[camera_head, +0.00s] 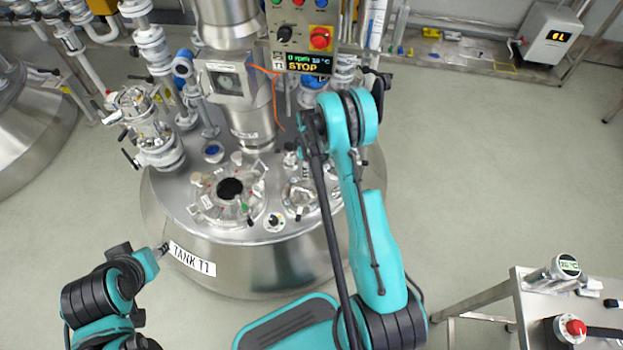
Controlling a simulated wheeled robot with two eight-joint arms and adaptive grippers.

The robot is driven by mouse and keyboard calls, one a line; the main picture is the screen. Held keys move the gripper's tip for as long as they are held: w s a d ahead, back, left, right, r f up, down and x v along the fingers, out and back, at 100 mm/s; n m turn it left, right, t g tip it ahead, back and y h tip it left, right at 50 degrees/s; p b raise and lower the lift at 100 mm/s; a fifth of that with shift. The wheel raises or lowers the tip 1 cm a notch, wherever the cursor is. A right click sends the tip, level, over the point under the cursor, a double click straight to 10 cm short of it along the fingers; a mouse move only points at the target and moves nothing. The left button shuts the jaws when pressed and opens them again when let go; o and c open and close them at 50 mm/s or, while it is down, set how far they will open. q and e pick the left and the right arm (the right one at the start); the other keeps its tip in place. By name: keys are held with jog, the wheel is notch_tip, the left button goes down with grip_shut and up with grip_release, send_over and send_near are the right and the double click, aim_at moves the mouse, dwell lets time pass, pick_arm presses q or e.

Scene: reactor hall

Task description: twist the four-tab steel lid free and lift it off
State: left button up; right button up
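The steel tank marked TANK T1 (192,258) stands in the middle, with several ports on its top. A round steel fitting that looks like the tabbed lid (298,196) sits at the right of the tank top. My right arm partly covers it, and I cannot count its tabs. My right gripper (303,150) hangs over the tank top just behind this fitting; its fingers are small and dark, and their opening is unclear. My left gripper (163,248) is low at the tank's left side, near the label, apart from the lid; its fingers are too small to judge.
A clamped port with a dark round opening (231,188) lies left of the fitting. A small knob (274,222) is in front. Pipes and valves (150,130) crowd the left. A control box showing STOP (303,62) is behind. A steel cart (535,305) stands at lower right.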

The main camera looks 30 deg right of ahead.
jog(key=n, duration=0.1)
send_over(309, 199)
jog(key=w+d, duration=0.2)
jog(key=shift+g, duration=0.3)
notch_tip(309, 199, down, 7)
jog(key=shift+s+r, duration=0.1)
jog(key=shift+s, duration=0.05)
jog(key=f+b, duration=0.1)
jog(key=f, duration=0.1)
jog(key=f+b, duration=0.1)
jog(key=f, duration=0.2)
jog(key=f+b, duration=0.1)
jog(key=f, duration=0.2)
jog(key=shift+s+a, duration=0.15)
jog(key=shift+s, duration=0.1)
grip_shut()
jog(key=m, duration=0.1)
jog(key=a+m, duration=0.1)
jog(key=m, duration=0.1)
jog(key=s+m, duration=0.1)
jog(key=m, duration=0.1)
jog(key=shift+a, duration=0.2)
notch_tip(309, 199, up, 8)
jog(key=p, duration=0.3)
jog(key=shift+f, duration=0.25)
